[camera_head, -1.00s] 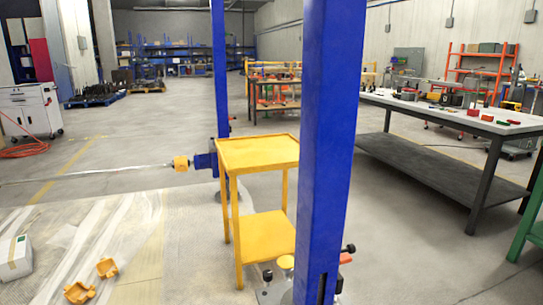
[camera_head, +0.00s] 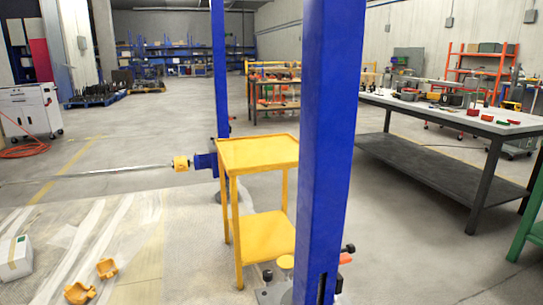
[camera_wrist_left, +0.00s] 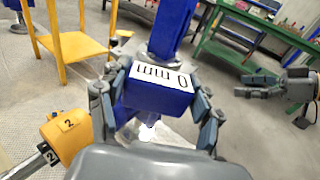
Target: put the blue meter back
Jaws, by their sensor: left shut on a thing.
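In the left wrist view, my left gripper (camera_wrist_left: 156,98) is shut on the blue meter (camera_wrist_left: 152,99), a blue block with a white label reading "0 mm". Its fingers press on both sides of the block. A blue post (camera_wrist_left: 172,28) rises just behind the meter; I cannot tell whether they touch. My right gripper (camera_wrist_left: 262,86) shows at the right edge, apart from the meter, with its fingers pointing left; its opening is unclear. Neither gripper shows in the head view, where the near blue post (camera_head: 328,150) stands in front.
A yellow two-shelf stand (camera_head: 258,152) is left of the near post. A second blue post (camera_head: 219,75) stands behind it. Orange pieces (camera_head: 80,292) lie on the floor at lower left. A long workbench (camera_head: 450,112) is at right. A numbered orange part (camera_wrist_left: 72,135) is at left.

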